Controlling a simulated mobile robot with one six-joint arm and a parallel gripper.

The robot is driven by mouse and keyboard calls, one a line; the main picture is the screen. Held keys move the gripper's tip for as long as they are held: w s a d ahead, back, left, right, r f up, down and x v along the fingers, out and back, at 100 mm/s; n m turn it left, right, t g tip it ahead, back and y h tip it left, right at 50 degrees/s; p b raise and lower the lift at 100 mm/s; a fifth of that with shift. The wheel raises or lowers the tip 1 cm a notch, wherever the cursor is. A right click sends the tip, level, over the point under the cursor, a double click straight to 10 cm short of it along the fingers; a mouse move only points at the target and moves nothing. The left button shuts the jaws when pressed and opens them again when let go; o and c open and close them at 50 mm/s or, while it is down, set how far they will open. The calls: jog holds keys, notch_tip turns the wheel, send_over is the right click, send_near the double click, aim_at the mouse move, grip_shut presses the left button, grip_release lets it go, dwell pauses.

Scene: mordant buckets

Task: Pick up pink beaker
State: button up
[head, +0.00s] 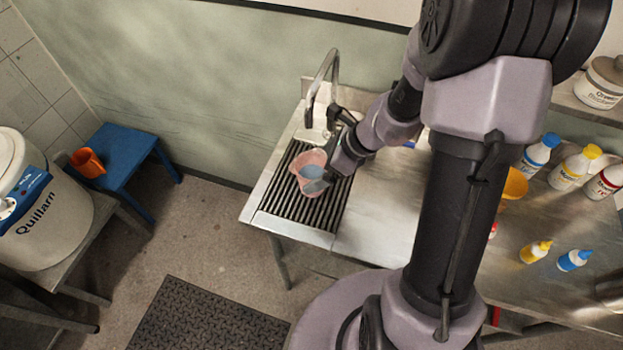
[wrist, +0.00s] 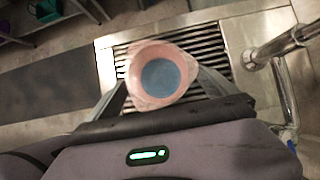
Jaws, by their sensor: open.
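The pink beaker (head: 304,168) stands on the dark ribbed drain grate of the steel sink bench, with something blue-grey inside it. In the wrist view the pink beaker (wrist: 137,64) shows from above, with its round rim and blue inside. My gripper (head: 322,168) is at the beaker. In the wrist view my gripper (wrist: 160,88) is open, with one finger on each side of the beaker. I cannot tell whether the fingers touch it. Part of the beaker is hidden behind the gripper in the head view.
A curved tap (head: 325,75) rises behind the grate, close to my arm; it also shows in the wrist view (wrist: 285,45). Several bottles, including a blue-capped one (head: 537,153), stand on the right of the bench. An orange jug (head: 88,162) sits on a blue stool (head: 122,147) at left.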

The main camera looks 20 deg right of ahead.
aim_at(306, 173)
jog(key=b+x, duration=0.1)
jog(key=x, duration=0.1)
jog(key=b+x, duration=0.1)
jog(key=x, duration=0.2)
jog(key=shift+w+a, duration=0.25)
jog(key=shift+a, duration=0.15)
jog(key=shift+r, duration=0.2)
jog(key=c, duration=1.7)
